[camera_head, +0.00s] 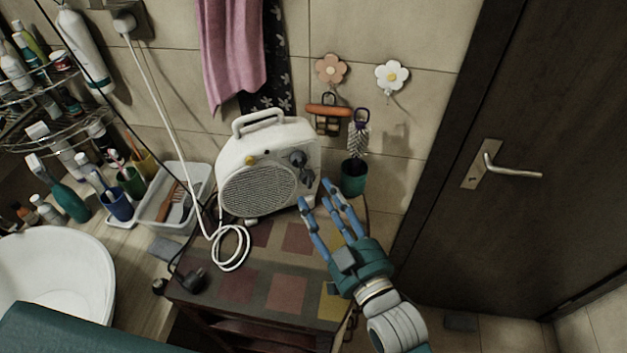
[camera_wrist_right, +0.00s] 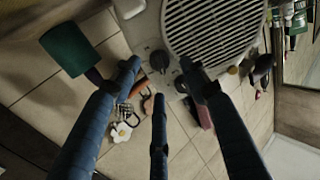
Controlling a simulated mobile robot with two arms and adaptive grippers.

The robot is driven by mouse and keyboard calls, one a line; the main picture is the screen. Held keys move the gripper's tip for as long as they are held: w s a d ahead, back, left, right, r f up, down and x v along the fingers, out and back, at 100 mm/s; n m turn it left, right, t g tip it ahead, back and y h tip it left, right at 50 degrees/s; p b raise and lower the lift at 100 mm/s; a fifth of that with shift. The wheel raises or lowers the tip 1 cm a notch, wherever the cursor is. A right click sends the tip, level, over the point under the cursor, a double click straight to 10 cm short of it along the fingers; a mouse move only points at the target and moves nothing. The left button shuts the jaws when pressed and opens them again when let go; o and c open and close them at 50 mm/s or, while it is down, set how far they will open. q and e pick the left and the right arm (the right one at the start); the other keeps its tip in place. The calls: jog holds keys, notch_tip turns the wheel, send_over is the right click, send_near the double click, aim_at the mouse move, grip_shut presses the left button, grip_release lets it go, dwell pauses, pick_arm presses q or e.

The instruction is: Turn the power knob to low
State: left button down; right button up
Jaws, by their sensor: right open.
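The white fan heater (camera_head: 268,180) stands upright on the small checkered cabinet, its round grille facing forward. In the right wrist view the heater's grille (camera_wrist_right: 212,28) is at the top and the dark knob (camera_wrist_right: 158,60) shows between the fingertips. My right gripper (camera_head: 328,196) is open and empty, in front of and to the right of the heater, its fingers pointing toward it. I see no finger clearly touching a knob. My left gripper is not in view.
A green cup (camera_head: 353,178) stands right of the heater. A coiled white cord (camera_head: 232,248) lies on the cabinet (camera_head: 285,290) in front. A white tray (camera_head: 165,215) and a basin (camera_head: 60,265) are on the left. A dark door (camera_head: 555,120) is at the right.

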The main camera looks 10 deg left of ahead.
aim_at(311, 185)
jog(key=x, duration=0.4)
jog(key=shift+w+a+f+p, duration=0.1)
jog(key=shift+w+a+p, duration=0.05)
jog(key=shift+p, duration=0.2)
jog(key=shift+w, duration=0.15)
jog(key=shift+a, duration=0.1)
grip_shut()
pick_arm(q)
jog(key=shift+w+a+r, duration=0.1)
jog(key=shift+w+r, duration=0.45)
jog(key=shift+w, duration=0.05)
pick_arm(e)
jog(key=shift+f, duration=0.1)
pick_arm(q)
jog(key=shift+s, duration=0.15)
